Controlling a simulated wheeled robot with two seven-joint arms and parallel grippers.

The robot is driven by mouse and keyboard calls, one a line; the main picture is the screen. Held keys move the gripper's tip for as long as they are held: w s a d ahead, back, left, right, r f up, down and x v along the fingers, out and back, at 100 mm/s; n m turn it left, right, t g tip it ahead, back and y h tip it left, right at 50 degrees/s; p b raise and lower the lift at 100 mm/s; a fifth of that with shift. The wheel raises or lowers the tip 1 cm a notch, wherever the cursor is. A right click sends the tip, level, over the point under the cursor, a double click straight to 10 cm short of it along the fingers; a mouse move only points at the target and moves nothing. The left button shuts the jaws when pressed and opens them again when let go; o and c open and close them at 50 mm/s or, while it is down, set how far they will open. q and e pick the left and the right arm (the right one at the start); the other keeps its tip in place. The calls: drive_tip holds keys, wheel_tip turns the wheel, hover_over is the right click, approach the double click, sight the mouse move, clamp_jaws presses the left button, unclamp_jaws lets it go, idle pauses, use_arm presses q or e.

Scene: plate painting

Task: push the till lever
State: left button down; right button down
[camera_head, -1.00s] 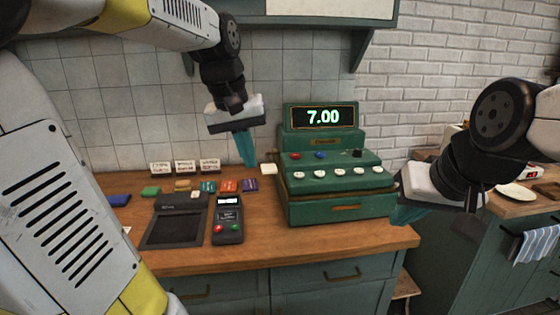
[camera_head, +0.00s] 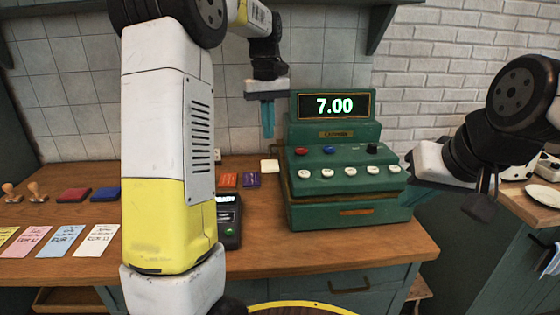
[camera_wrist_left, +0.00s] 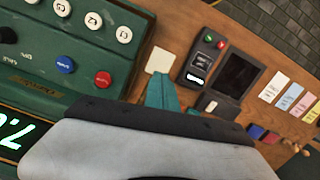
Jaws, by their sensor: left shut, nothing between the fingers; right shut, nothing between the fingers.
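The green till (camera_head: 345,185) stands on the wooden counter, its display reading 7.00. It has a row of white keys, red and blue buttons and a black knob (camera_head: 372,148). A cream, squarish piece (camera_head: 270,166) sits at the till's left side and also shows in the left wrist view (camera_wrist_left: 158,60); I cannot tell whether it is the lever. My left gripper (camera_head: 268,120) is shut and empty, pointing down above that piece and left of the display; its teal fingers show in the left wrist view (camera_wrist_left: 161,92). My right gripper (camera_head: 424,188) is shut and empty beside the till's right side.
A card reader (camera_head: 229,225) stands left of the till, partly hidden by my left arm. Coloured cards (camera_head: 62,240), ink pads (camera_head: 74,195) and stamps (camera_head: 36,190) lie further left. A dark tablet (camera_wrist_left: 240,70) shows in the left wrist view. The counter before the till is clear.

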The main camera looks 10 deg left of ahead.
use_arm(q)
drive_tip(key=shift+s+d+f, duration=0.1)
drive_tip(key=shift+s+f, duration=0.1)
drive_tip(key=shift+f, duration=1.55)
drive_tip(key=shift+s+d+f, duration=0.1)
drive_tip(key=shift+s+f, duration=0.05)
drive_tip(key=shift+f, duration=1.6)
drive_tip(key=shift+f, duration=1.9)
drive_tip(key=w, duration=0.1)
drive_tip(key=w+a+r, duration=0.1)
drive_tip(key=shift+w+a+r, duration=0.1)
drive_tip(key=shift+w+a, duration=0.15)
drive_tip(key=shift+w, duration=0.1)
wheel_tip(320, 180, up, 8)
hover_over(269, 164)
drive_tip(key=w+a, duration=0.2)
drive_tip(key=w, duration=0.2)
drive_tip(key=shift+s+d, duration=0.15)
